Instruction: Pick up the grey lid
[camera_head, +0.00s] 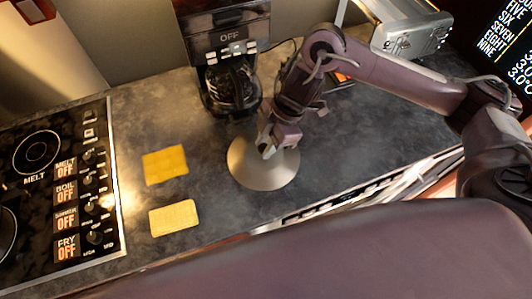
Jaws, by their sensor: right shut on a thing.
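The grey lid (262,172) is a round, shallow metallic cone on the dark countertop, in front of the coffee maker. My right gripper (267,146) reaches down over the lid's top from the upper right and is shut on it at the centre. The gripper hides the lid's knob and part of its upper rim. The lid looks roughly level; I cannot tell whether it touches the counter. My left gripper is not in view.
A coffee maker (232,85) stands just behind the lid. Two yellow cloths or sponges, one farther (165,164) and one nearer (174,218), lie to the left. A stove (60,185) is at far left. A silver toaster-like appliance (412,32) is at back right. Counter right of the lid is clear.

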